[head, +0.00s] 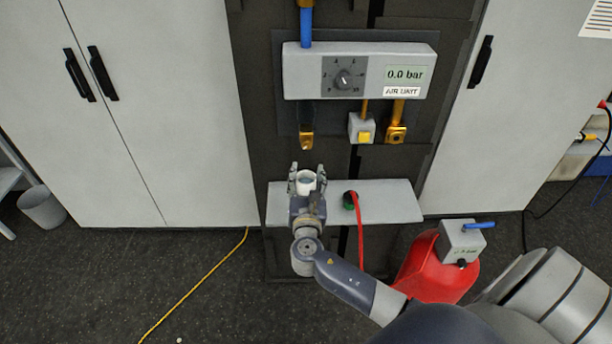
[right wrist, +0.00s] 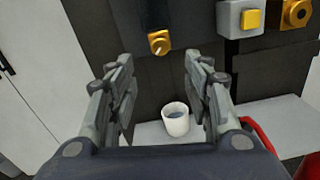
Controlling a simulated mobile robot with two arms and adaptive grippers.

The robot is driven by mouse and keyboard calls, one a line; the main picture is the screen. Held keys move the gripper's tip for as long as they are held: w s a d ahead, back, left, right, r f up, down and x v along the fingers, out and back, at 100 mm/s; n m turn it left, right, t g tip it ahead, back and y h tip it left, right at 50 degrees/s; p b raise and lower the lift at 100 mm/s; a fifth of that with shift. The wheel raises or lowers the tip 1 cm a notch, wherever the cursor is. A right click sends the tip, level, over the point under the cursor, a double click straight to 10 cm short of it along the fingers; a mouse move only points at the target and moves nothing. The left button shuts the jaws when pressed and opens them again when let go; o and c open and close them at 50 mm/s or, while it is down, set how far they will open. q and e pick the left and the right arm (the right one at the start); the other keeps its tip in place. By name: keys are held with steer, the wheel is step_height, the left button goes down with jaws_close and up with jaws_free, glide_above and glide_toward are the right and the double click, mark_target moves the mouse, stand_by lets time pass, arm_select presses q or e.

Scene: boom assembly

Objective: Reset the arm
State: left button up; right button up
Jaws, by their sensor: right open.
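My right gripper (head: 307,176) is in front of the grey shelf under the air unit in the head view. Its two fingers stand apart, and they also show open in the right wrist view (right wrist: 160,80). A white cup (right wrist: 175,118) with a grey-blue inside stands on the shelf (right wrist: 270,118). In the right wrist view the cup shows between the fingers but beyond them; I see no contact. The cup also shows between the fingertips in the head view (head: 306,178). My left gripper is not in view.
The air unit (head: 430,60) reads 0.0 bar. Below it are a brass outlet (head: 306,141), a yellow button (head: 365,137) and another brass fitting (head: 397,134). A red hose (head: 360,235) hangs from the shelf. A red tank (head: 425,270) stands at right. A yellow cable (head: 195,287) crosses the floor.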

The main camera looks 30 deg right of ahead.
steer(key=s+a+f+m+g+y+b, duration=0.1)
steer(key=s+f+m+g+y+b, duration=0.3)
steer(key=f, duration=0.9)
steer(key=s+a+f+m+g+p, duration=0.15)
steer(key=s+f, duration=0.45)
steer(key=f, duration=0.7)
steer(key=s+f+m+g+y+b, duration=0.1)
steer(key=s+f+m+g+b, duration=0.3)
steer(key=f, duration=0.8)
steer(key=s+a+f+m+g+y+b, duration=0.1)
steer(key=s+a+f+m, duration=0.2)
steer(key=s+f+m, duration=0.2)
steer(key=s+a+f+m+g+y+b, duration=0.1)
steer(key=s+f+m, duration=0.4)
steer(key=s+f, duration=0.6)
steer(key=s+a+f+m+g+y+b, duration=0.1)
steer(key=s+a+f+m, duration=0.4)
steer(key=s, duration=1.4)
step_height(320, 180, down, 3)
steer(key=shift+s+a+r+m+g+y+b, duration=0.1)
steer(key=shift+s+a+m+g+y+b, duration=0.2)
steer(key=shift+g+y, duration=0.55)
